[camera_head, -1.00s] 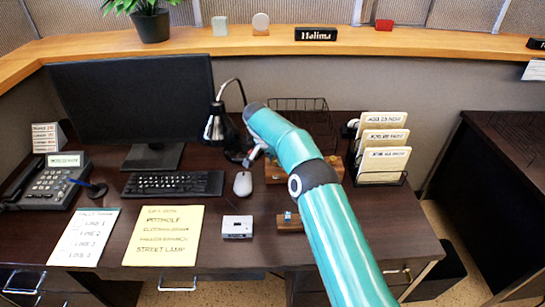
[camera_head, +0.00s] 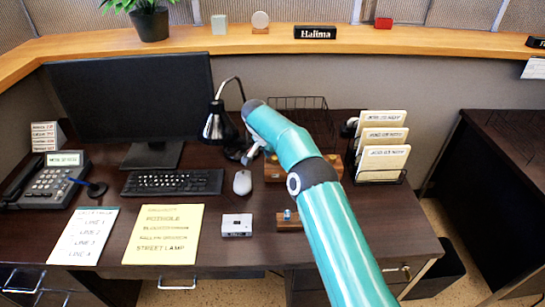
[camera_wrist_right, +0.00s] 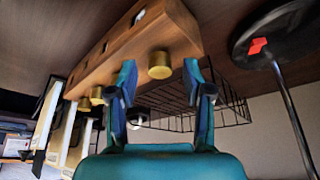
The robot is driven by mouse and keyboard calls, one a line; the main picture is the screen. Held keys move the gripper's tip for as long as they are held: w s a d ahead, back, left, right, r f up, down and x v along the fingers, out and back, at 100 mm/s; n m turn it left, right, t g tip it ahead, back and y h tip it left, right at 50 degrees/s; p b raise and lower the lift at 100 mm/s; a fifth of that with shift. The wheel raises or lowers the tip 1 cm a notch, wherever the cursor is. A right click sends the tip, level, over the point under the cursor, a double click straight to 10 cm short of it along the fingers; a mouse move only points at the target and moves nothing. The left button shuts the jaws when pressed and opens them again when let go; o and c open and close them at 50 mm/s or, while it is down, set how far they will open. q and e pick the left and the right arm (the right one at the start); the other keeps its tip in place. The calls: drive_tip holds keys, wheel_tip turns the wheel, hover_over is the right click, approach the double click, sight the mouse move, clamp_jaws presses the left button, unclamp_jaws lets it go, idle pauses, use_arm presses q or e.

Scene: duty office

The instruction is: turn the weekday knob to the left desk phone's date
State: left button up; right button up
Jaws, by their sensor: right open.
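The left desk phone (camera_head: 45,185) stands at the desk's left; its lit display (camera_head: 63,159) carries text too small to read. A wooden block (camera_head: 274,172) lies behind my right arm, which hides much of it. In the right wrist view the block (camera_wrist_right: 120,52) has several small windows and a row of brass knobs; the nearest knob (camera_wrist_right: 160,66) shows between my fingertips. I cannot tell which knob is the weekday one or what the windows read. My right gripper (camera_wrist_right: 160,82) is open, with no visible contact; it also shows by the lamp (camera_head: 249,157). My left gripper is out of view.
A black desk lamp (camera_head: 216,125) stands close to the left of my right gripper. A wire basket (camera_wrist_right: 225,108) lies behind the block, and a card rack (camera_head: 382,177) stands to its right. A mouse (camera_head: 242,183) and small white box (camera_head: 237,225) lie nearer.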

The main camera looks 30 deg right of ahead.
drive_tip(key=v, duration=1.1)
drive_tip(key=shift+a+r, duration=0.2)
